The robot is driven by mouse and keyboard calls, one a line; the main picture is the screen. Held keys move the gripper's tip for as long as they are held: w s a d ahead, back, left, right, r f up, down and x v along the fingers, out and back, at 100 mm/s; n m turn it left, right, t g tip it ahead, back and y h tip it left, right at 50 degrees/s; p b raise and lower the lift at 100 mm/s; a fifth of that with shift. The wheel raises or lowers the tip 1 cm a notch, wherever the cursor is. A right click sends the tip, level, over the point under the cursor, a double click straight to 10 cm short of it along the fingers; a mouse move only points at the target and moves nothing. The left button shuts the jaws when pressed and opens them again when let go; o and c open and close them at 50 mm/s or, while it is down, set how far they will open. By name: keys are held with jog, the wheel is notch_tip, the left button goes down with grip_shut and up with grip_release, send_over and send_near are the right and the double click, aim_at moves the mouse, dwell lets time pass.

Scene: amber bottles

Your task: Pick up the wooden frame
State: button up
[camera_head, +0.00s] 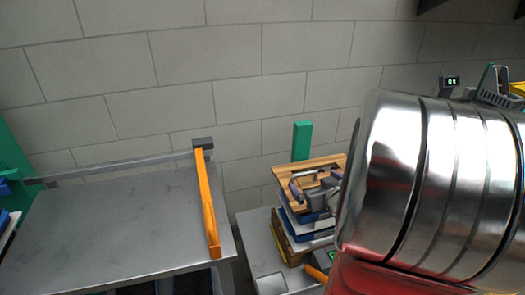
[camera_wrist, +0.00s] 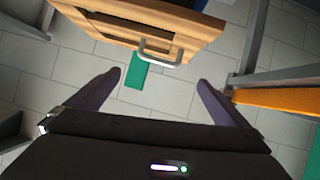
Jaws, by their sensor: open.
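In the head view a light-brown wooden piece (camera_head: 289,172), which I take for the wooden frame, lies on top of a stack right of centre. My gripper (camera_head: 313,184) appears over it there, partly hiding it. In the wrist view a wooden piece (camera_wrist: 195,27) with a silver handle (camera_wrist: 160,54) crosses the top; I cannot tell whether it is the same piece. My gripper (camera_wrist: 160,77) is open there, its two dark fingers apart with nothing between them. The wood lies beyond the fingertips, with no visible contact.
The stack has blue and white layers (camera_head: 308,228) and stands on a grey surface (camera_head: 262,258). A grey table (camera_head: 120,225) with an orange bar (camera_head: 207,205) is at left. A green post (camera_head: 301,140) stands behind the stack. A shiny metal cylinder blocks the right side.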

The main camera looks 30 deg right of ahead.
aim_at(304, 175)
jog(key=shift+m+t+y, duration=0.3)
jog(key=shift+t+y, duration=0.2)
jog(key=shift+t, duration=0.4)
jog(key=s+f, duration=0.1)
jog(key=s+d+f, duration=0.1)
jog(key=shift+s+d+f, duration=0.2)
jog(key=shift+s+f, duration=0.05)
jog(key=shift+s, duration=0.15)
jog(key=shift+x, duration=4.3)
jog(key=shift+w, duration=0.15)
jog(key=shift+x, duration=2.5)
jog(key=shift+a, duration=0.15)
